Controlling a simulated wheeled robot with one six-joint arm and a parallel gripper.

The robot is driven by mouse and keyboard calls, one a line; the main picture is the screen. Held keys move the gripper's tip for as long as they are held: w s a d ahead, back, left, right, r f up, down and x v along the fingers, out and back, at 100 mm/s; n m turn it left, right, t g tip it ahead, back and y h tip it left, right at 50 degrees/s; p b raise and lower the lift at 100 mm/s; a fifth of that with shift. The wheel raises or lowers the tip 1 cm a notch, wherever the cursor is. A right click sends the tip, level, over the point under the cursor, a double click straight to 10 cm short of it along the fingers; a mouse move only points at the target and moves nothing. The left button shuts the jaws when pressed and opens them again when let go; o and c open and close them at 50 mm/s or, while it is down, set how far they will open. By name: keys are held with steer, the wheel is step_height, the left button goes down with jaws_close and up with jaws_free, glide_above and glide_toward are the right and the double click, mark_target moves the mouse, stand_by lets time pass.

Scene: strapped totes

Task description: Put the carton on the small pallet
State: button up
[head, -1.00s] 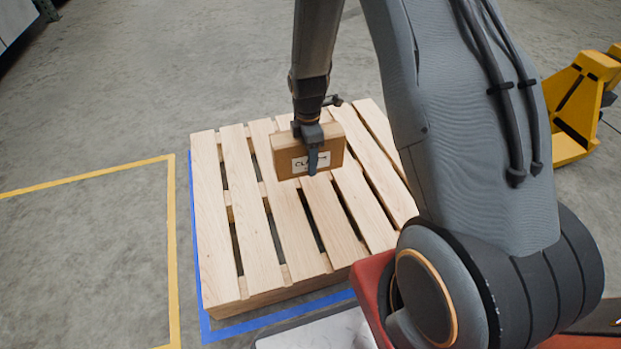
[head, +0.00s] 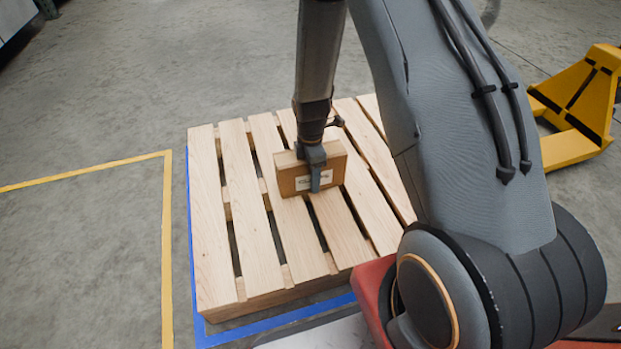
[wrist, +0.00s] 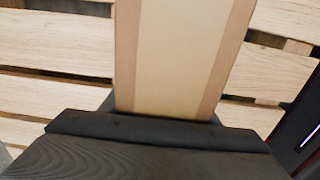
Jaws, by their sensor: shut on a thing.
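The carton (head: 291,184) is a small brown box with a white label on its front face. My gripper (head: 314,172) is shut on it from above, one finger over the label. In the head view the carton is upright over the middle of the small wooden pallet (head: 245,240). Its lower edge looks at or very near the slats; I cannot tell whether it touches. In the wrist view the carton's taped top (wrist: 180,50) runs up from my dark gripper, with pallet slats (wrist: 55,45) on both sides.
Blue tape (head: 275,319) edges the pallet on the floor. A yellow tape line (head: 167,240) lies to the left. A yellow wheeled frame (head: 580,105) stands at the right. Bare slats surround the carton.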

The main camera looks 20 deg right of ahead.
steer(key=shift+f, duration=0.25)
steer(key=o, duration=1.8)
steer(key=shift+o, duration=0.2)
